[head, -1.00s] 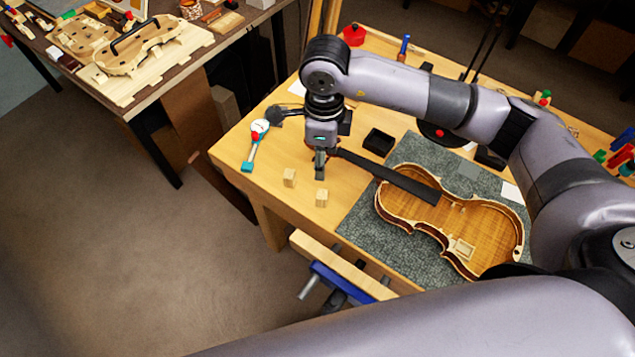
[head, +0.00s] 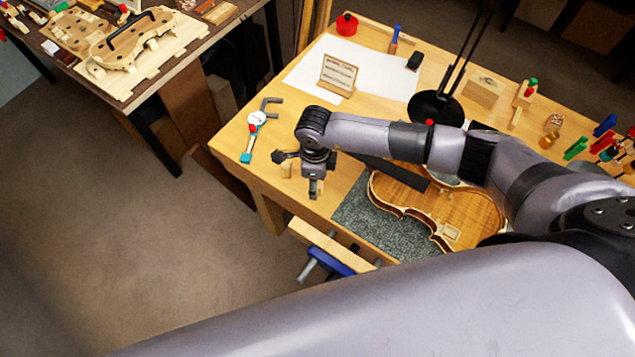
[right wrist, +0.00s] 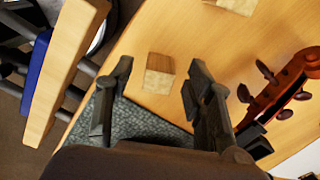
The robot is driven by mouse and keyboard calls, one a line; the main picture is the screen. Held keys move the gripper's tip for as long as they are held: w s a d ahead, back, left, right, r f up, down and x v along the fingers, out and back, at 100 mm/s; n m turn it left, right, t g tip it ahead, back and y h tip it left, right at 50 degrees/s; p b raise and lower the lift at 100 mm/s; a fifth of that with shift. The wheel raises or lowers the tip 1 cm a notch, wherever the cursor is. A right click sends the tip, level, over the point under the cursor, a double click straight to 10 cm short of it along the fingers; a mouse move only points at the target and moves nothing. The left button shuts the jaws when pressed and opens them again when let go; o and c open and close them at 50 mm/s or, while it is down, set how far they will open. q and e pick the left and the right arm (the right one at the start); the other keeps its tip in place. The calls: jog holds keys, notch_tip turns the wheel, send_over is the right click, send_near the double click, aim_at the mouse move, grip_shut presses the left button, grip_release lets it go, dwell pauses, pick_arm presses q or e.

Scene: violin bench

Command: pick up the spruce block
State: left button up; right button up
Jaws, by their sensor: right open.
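My right gripper (head: 316,190) points down over the front left of the bench, and its open fingers also show in the right wrist view (right wrist: 158,72). A small pale wooden block (right wrist: 160,74) lies on the bench, seen between the two fingertips with a gap on each side. In the head view the gripper hides it. A second pale block (right wrist: 236,4) is cut by the top edge of the wrist view and shows partly in the head view (head: 287,170). I cannot tell from looks which one is spruce. My left gripper is not in view.
A violin body (head: 470,212) lies on a grey mat (head: 375,228) to the right. Its scroll (right wrist: 292,83) is close right of the gripper. A dial gauge (head: 256,120) lies at the left. A vise (head: 330,262) juts from the front edge.

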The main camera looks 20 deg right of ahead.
jog(key=shift+f, duration=0.65)
jog(key=c, duration=0.9)
